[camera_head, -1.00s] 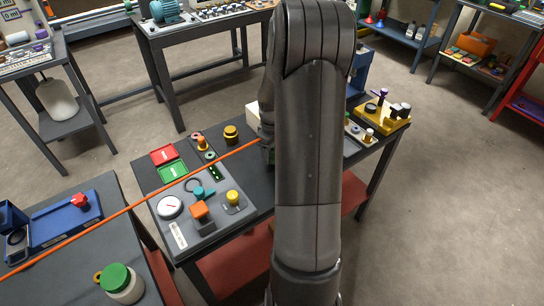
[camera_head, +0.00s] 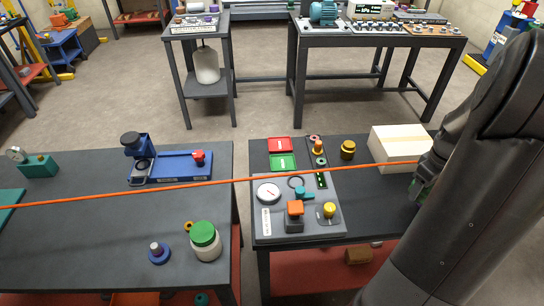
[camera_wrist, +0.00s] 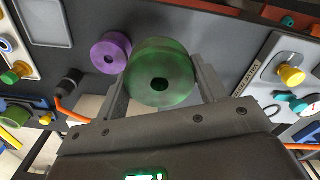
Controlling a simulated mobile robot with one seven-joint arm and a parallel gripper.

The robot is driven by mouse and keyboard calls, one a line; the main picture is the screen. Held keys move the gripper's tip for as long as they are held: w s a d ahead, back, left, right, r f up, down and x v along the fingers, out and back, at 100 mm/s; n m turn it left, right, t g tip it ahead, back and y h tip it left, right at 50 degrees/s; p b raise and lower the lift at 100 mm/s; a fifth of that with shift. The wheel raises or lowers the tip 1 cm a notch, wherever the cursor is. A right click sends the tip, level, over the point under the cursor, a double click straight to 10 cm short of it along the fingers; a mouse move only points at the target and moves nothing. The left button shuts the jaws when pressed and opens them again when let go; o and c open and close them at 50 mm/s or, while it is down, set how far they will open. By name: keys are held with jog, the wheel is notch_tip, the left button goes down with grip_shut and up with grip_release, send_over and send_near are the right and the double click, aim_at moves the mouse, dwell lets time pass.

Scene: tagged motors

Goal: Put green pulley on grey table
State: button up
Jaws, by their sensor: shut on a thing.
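The green pulley (camera_wrist: 160,72), a translucent green wheel with a dark centre hole, sits between the two fingers of my gripper (camera_wrist: 163,84) in the wrist view. The gripper is shut on it. In the head view my gripper (camera_head: 422,186) is at the right, over the right part of the near table, partly hidden by my arm; the pulley cannot be made out clearly there. Two dark grey tabletops are near: one at the left (camera_head: 90,255) and one in the middle (camera_head: 385,215). I cannot tell which one the task calls the grey table.
A white box (camera_head: 398,146) stands beside my gripper. A control panel (camera_head: 335,225) covers the middle table's left part. A green-lidded jar (camera_head: 205,241) and a blue fixture (camera_head: 180,166) stand on the left table. An orange line crosses both tables. A purple wheel (camera_wrist: 110,53) shows behind the pulley.

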jog(key=w+a+n, duration=0.4)
jog(key=w+a, duration=1.3)
jog(key=w, duration=0.1)
jog(key=w+a+r+n, duration=0.15)
jog(key=w+a, duration=0.25)
jog(key=a, duration=0.9)
jog(key=w+a+f+n, duration=0.1)
jog(key=w+a+n, duration=0.25)
jog(key=a, duration=0.95)
jog(key=n, duration=0.5)
send_over(96, 221)
jog(key=f, duration=0.6)
jog(key=shift+w+d+f, duration=0.2)
jog(key=shift+d+f, duration=0.15)
jog(key=shift+s+a+f, duration=0.2)
jog(key=shift+a+f, duration=0.05)
jog(key=shift+a, duration=0.1)
jog(key=shift+f, duration=1.95)
jog(key=shift+f, duration=0.2)
